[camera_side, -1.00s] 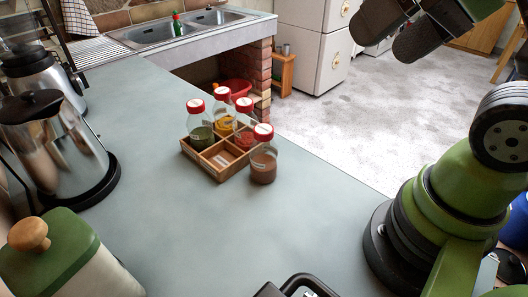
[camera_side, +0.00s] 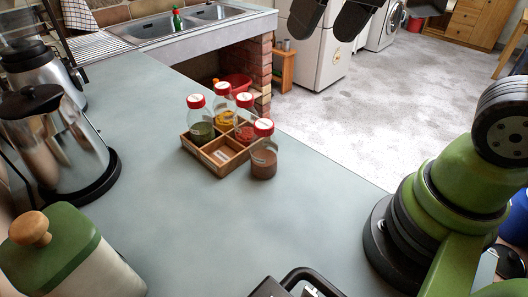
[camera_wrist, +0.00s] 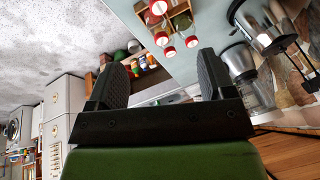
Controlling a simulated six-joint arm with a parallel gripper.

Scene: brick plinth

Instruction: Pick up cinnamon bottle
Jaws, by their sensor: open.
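A clear bottle with brown powder and a red cap, probably the cinnamon bottle (camera_side: 264,161), stands upright on the counter at the front right of a wooden rack (camera_side: 209,163). Its label is not readable. In the wrist view its red cap (camera_wrist: 158,8) shows at the top edge. The rack holds a green-filled bottle (camera_side: 200,128), a yellow-filled one (camera_side: 225,119) and a red-filled one (camera_side: 245,132); its front compartment is empty. My gripper (camera_side: 329,24) is high above and right of the rack, fingers apart and empty. It also shows in the wrist view (camera_wrist: 160,72).
A steel kettle (camera_side: 52,145) and a green-lidded canister (camera_side: 75,255) stand on the left of the counter (camera_side: 190,225). A sink (camera_side: 180,25) is at the back. The counter in front of the rack is clear. Its right edge drops to the floor.

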